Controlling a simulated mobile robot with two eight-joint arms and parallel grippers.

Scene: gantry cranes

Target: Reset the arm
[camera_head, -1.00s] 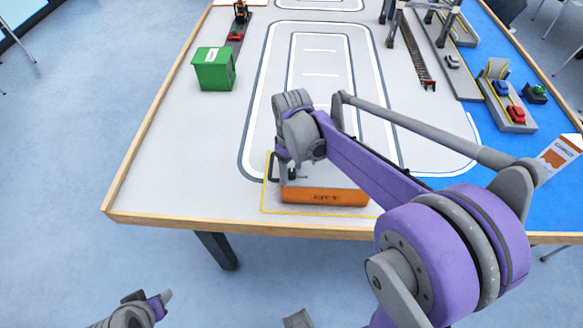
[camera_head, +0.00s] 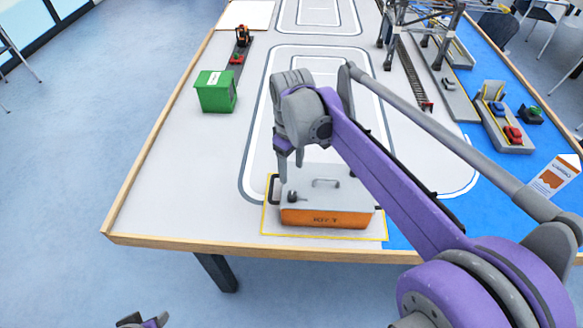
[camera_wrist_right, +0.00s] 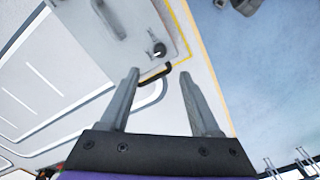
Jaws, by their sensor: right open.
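My right arm reaches in from the right in the head view. Its gripper (camera_head: 289,168) points down just above the far left part of an orange and grey box (camera_head: 325,216). In the right wrist view the right gripper (camera_wrist_right: 158,88) has its two fingers spread apart with nothing between them. The box's grey lid (camera_wrist_right: 112,38) and a dark side handle (camera_wrist_right: 155,74) show beyond the fingers. My left gripper (camera_head: 143,321) shows only in part at the bottom edge of the head view; its jaws cannot be made out.
The box stands in a yellow outline near the front edge of the table (camera_head: 180,240). A green container (camera_head: 215,91) stands at the left. Gantry cranes (camera_head: 425,25) and small vehicles on blocks (camera_head: 508,125) are at the right. The table's left front is clear.

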